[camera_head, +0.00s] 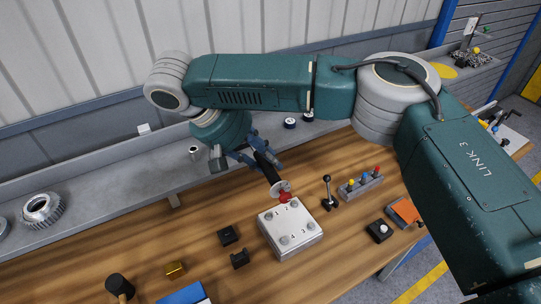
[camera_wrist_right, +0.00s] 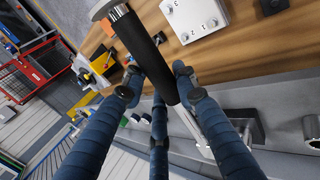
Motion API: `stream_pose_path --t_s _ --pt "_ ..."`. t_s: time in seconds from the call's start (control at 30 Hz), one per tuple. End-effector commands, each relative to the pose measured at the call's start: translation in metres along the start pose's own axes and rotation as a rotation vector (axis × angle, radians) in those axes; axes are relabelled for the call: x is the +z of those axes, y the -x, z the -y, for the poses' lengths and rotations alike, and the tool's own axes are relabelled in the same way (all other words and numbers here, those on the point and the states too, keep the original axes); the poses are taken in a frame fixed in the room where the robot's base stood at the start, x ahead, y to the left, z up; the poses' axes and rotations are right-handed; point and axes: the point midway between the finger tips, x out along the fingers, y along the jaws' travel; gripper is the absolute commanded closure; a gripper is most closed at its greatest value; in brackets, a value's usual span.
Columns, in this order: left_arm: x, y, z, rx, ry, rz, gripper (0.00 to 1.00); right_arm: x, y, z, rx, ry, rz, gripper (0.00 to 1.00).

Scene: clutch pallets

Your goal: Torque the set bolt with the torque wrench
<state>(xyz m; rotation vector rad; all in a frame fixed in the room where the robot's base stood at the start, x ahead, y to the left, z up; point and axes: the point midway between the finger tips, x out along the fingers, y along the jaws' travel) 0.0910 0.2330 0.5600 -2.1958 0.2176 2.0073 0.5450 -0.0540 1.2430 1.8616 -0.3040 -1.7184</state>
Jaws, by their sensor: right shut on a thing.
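My right gripper (camera_head: 252,157) is above the back of the wooden bench, its blue fingers closed around the black handle (camera_head: 267,167) of a tool that appears to be the torque wrench. In the right wrist view the fingers also close around this black handle (camera_wrist_right: 148,50), with a metal disc at one end and a bright metal shaft beyond the fingers. In the head view the disc (camera_head: 281,188) hangs just behind a light metal block (camera_head: 291,231) with numbered bolts. The block also shows in the right wrist view (camera_wrist_right: 195,18). Which bolt is the set bolt I cannot tell. My left gripper is out of view.
A black lever (camera_head: 328,193) and a grey rack with coloured knobs (camera_head: 360,184) stand right of the block. Small black blocks (camera_head: 228,235), a brass block (camera_head: 175,270) and a black-headed mallet (camera_head: 119,286) lie left. A grey shelf (camera_head: 110,190) runs behind.

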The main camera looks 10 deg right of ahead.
Motion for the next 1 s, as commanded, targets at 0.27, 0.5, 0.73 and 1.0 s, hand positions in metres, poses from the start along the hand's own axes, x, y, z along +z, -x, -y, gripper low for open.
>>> stream_pose_path --t_s 0.27,0.5,0.73,1.0 --pt "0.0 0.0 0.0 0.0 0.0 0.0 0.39 -0.001 0.009 0.009 -0.007 -0.063 0.029 1.0" --pt "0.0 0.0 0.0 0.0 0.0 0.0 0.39 -0.001 0.009 0.01 -0.008 -0.068 0.032 1.0" --pt "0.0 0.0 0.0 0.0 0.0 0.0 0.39 -0.001 0.012 0.013 -0.008 -0.084 0.042 1.0" --pt "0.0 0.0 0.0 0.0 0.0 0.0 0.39 -0.001 0.008 0.008 -0.008 -0.053 0.024 1.0"
